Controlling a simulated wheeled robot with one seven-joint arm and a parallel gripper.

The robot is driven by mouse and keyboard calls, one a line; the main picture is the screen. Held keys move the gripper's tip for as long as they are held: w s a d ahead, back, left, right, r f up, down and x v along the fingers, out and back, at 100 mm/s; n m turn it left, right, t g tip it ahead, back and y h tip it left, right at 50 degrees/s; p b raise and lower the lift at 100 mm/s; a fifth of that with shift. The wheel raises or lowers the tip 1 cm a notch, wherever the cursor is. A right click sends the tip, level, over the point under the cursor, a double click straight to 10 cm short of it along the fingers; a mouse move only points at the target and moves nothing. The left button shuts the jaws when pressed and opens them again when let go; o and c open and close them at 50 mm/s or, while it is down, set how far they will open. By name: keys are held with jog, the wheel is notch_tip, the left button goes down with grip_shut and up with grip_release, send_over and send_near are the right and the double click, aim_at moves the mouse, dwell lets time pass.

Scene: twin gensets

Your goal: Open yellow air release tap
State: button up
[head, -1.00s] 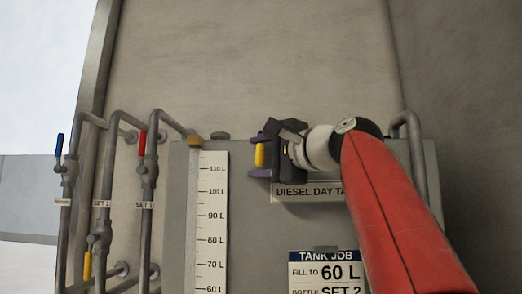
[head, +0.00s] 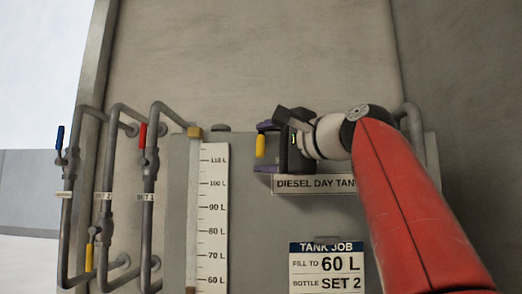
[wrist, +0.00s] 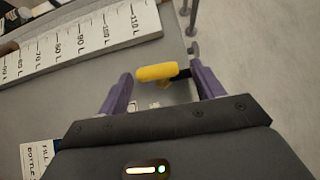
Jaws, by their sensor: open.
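A yellow tap handle (head: 260,146) hangs vertical by the upper front of the grey tank in the head view. In the wrist view the yellow handle (wrist: 157,72) lies crosswise, with a dark stem at its right end near the right finger. My gripper (head: 265,148) is open, its purple fingers above and below the handle in the head view. In the wrist view my gripper (wrist: 161,75) has one finger on each side of the handle, with a visible gap at the left finger. Contact at the right finger is unclear. The tap's mount is partly hidden.
Pipes at the left carry a blue handle (head: 60,138), a red handle (head: 143,135) and another yellow handle (head: 89,257). A level scale (head: 212,220) stands on the tank. A tank job sign (head: 326,268) reads 60 L, SET 2. The wall above is clear.

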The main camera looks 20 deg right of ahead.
jog(key=v, duration=0.6)
jog(key=shift+b, duration=0.4)
jog(key=s+a+f+n+g+h, duration=0.1)
jog(key=a+f+n+g+h, duration=0.15)
jog(key=f, duration=1.25)
jog(key=s+a+f+n+g+h, duration=0.15)
jog(key=f+g, duration=0.25)
jog(key=f, duration=1)
jog(key=s+f+n+g+h, duration=0.2)
jog(key=s+f+n, duration=0.2)
jog(key=f, duration=1)
jog(key=s+f+n+g+h, duration=0.2)
jog(key=s+f+n, duration=0.3)
jog(key=s+f, duration=0.5)
notch_tip(320, 180, down, 4)
jog(key=shift+d+r, duration=0.1)
jog(key=shift+d, duration=0.1)
